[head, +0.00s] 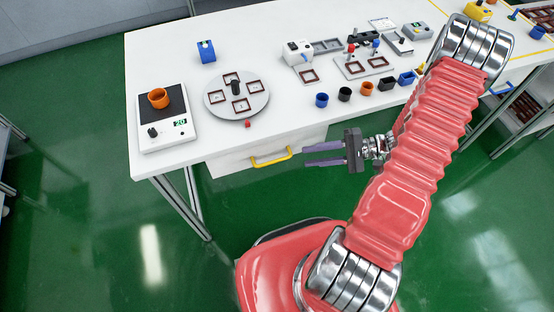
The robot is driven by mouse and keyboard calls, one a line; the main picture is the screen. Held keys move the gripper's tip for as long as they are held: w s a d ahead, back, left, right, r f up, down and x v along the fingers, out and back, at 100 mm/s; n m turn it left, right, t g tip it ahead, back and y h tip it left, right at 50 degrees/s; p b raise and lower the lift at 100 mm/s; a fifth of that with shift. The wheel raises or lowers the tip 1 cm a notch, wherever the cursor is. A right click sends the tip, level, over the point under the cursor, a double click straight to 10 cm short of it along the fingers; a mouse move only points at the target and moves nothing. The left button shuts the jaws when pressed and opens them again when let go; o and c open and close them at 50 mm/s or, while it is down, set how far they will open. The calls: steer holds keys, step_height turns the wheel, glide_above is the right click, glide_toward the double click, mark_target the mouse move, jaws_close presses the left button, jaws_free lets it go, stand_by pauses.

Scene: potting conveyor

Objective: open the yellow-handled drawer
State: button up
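The yellow handle (270,160) is a bar on the front of a white drawer (226,165) under the near edge of the white table. The drawer front sits under the tabletop, and it appears closed. My gripper (306,156) is to the right of the yellow handle, with its two purple-grey fingers pointing left towards it. The fingers are apart, with a visible gap and nothing between them. The fingertips look close to the handle's right end in the picture, but I cannot tell the depth between them. No contact is visible.
The white table (185,60) carries a scale (165,130) with an orange cup, a round turntable (235,100), and several small coloured cups near its front edge. A table leg (185,205) stands left of the drawer. The green floor (90,240) in front is clear.

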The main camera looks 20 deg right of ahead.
mark_target(277, 160)
steer(key=x, duration=1.2)
steer(key=shift+c, duration=0.4)
jaws_close()
steer(key=shift+d, duration=0.25)
steer(key=shift+a, duration=0.15)
